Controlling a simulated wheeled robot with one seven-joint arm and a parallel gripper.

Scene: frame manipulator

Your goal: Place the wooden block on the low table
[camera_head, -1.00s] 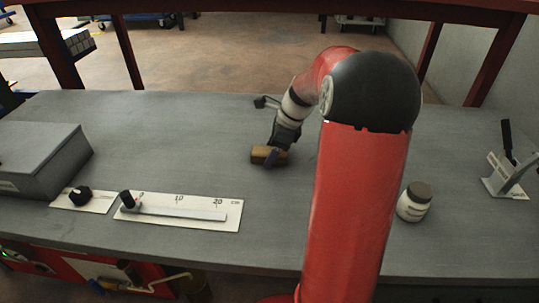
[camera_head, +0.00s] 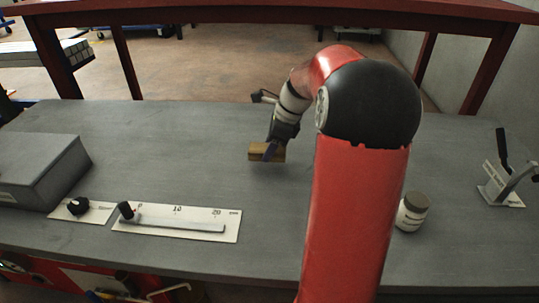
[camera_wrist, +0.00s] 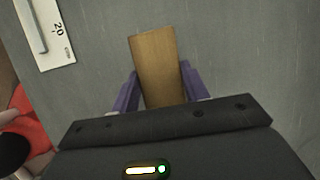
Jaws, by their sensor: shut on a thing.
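The wooden block (camera_head: 262,151) is a small tan-brown piece at the middle of the grey table (camera_head: 200,180). My gripper (camera_head: 272,150) is shut on it from above and behind. In the wrist view the block (camera_wrist: 157,62) stands out lengthwise between the two purple fingers of my gripper (camera_wrist: 158,90), which touch its sides. Whether the block rests on the table or hangs just above it, I cannot tell. I see only one table surface close by.
A grey box (camera_head: 40,172), a black knob (camera_head: 78,206) and a slider panel (camera_head: 180,224) are at the left. A white jar (camera_head: 412,211) and a lever stand (camera_head: 502,180) are at the right. The table's middle is mostly clear. A red frame surrounds the table.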

